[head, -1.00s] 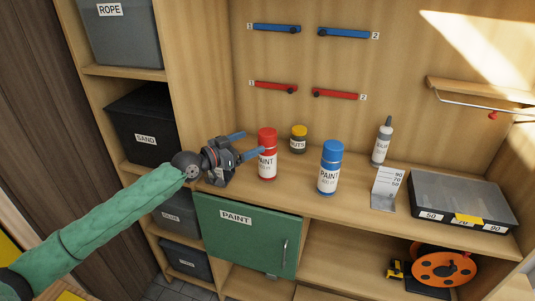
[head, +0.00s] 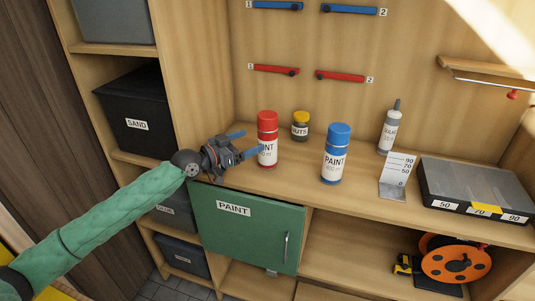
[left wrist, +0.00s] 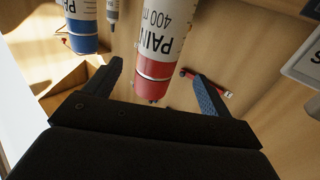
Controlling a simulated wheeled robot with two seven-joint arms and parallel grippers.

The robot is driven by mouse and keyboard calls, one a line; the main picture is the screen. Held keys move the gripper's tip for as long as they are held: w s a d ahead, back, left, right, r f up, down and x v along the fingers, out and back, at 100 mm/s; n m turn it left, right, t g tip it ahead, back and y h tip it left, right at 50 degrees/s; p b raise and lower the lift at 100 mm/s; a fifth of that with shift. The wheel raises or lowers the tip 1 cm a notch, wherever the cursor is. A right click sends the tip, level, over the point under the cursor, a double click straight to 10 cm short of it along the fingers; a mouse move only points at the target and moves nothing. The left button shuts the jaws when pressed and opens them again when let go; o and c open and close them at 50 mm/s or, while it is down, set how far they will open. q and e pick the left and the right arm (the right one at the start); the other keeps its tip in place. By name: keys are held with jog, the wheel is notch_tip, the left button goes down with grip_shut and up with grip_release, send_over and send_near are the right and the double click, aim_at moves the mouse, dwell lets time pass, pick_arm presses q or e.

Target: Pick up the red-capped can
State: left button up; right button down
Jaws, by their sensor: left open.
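The red-capped can (head: 267,125) stands upright on the workbench, with a white paint label. My left gripper (head: 243,143) is open just left of it, its blue fingers pointing right towards the can. The near finger covers the left part of the label. In the left wrist view the can (left wrist: 160,45) appears upside down between the two open fingers (left wrist: 160,85). I cannot tell whether either finger touches it. My right gripper is not in view.
A blue-capped paint can (head: 337,155) stands right of the red one. A yellow-lidded jar (head: 300,125) stands behind, between them. A sealant bottle (head: 390,130), a small numbered stand (head: 397,175) and a grey case (head: 475,186) are farther right. A green paint door (head: 245,228) is below.

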aim_at(259, 141)
pick_arm(q)
jog(key=shift+f+b, duration=0.45)
jog(key=shift+f, duration=0.35)
jog(key=shift+d, duration=0.1)
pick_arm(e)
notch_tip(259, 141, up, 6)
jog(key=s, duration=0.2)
pick_arm(q)
jog(key=shift+p+x, duration=0.6)
jog(key=shift+x, duration=0.65)
jog(key=p+x, duration=0.3)
jog(key=x, duration=0.2)
jog(key=shift+d, duration=0.1)
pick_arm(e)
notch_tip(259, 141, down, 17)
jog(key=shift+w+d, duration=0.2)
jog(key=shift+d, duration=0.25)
pick_arm(q)
jog(key=c, duration=1.3)
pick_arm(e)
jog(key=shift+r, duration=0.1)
pick_arm(q)
jog(key=shift+r, duration=0.1)
